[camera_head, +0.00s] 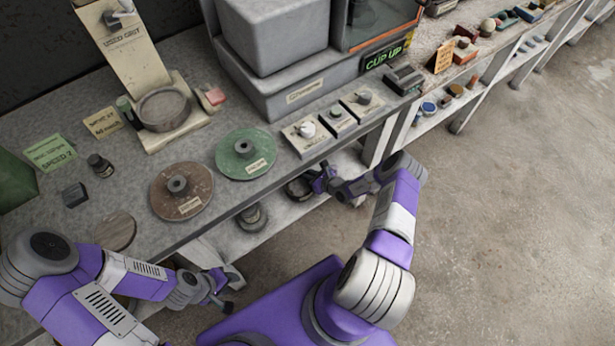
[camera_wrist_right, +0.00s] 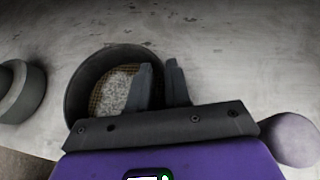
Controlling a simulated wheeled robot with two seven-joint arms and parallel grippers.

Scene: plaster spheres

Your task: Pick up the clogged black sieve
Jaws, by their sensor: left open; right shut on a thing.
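The black sieve (camera_head: 297,190) is a round dark ring at the lower shelf, partly under the tabletop's edge. In the right wrist view the sieve (camera_wrist_right: 78,92) shows yellowish mesh covered in part by pale, grainy material. My right gripper (camera_head: 318,181) is at the sieve's right side. Its fingers (camera_wrist_right: 162,80) are shut on the sieve's rim, one inside and one outside. I cannot tell whether the sieve touches the shelf. My left gripper (camera_head: 226,296) is open and empty, low in front of the bench and away from the sieve.
A dark grey round piece (camera_head: 252,217) stands left of the sieve on the lower shelf (camera_head: 208,236); it also shows in the wrist view (camera_wrist_right: 20,92). The tabletop above holds a green disc (camera_head: 228,160), a brown disc (camera_head: 165,200) and a row of controls (camera_head: 338,120).

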